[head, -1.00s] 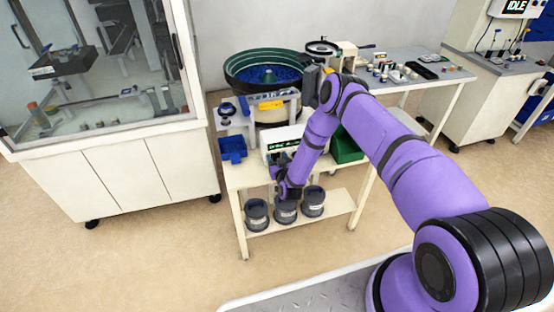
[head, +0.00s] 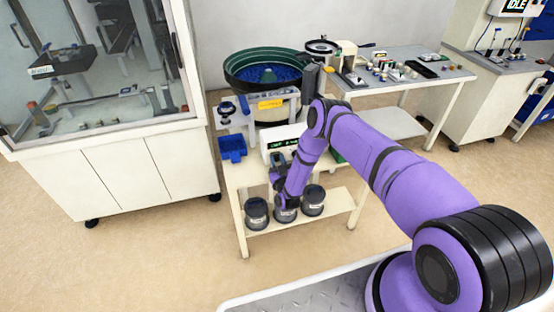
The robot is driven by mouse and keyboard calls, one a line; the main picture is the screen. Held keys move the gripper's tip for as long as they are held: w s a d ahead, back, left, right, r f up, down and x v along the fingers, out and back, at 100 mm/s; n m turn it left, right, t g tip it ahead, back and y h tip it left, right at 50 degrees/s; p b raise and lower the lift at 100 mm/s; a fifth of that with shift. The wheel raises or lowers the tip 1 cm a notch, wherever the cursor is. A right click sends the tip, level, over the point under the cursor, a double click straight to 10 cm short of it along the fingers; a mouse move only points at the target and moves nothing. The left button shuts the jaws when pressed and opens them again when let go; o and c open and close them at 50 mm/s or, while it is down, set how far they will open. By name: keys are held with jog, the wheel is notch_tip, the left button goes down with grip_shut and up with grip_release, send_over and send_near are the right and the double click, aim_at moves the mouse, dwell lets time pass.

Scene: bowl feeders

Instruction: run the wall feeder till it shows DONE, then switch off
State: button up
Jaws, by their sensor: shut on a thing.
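The wall feeder is a round green-rimmed bowl (head: 236,84) with blue parts inside, on a cream stand at the back wall. In front of it, a white control box (head: 268,156) with a dark display (head: 283,143) shows green characters, too small to read for sure. My gripper (head: 277,163) is at the lower front of this box, below the display. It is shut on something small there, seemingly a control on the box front. My gripper and wrist hide the held part.
A blue bin (head: 232,148) stands left of the control box. Several grey jars, one of them here (head: 257,214), stand on the lower shelf (head: 339,202). A glazed cabinet (head: 110,180) is at left. A bench (head: 455,76) with small parts is at right.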

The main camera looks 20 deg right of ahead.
dwell(0.3)
jog(key=o, duration=0.9)
jog(key=shift+s+f, duration=0.1)
jog(key=shift+v, duration=5.3)
jog(key=shift+f, duration=0.2)
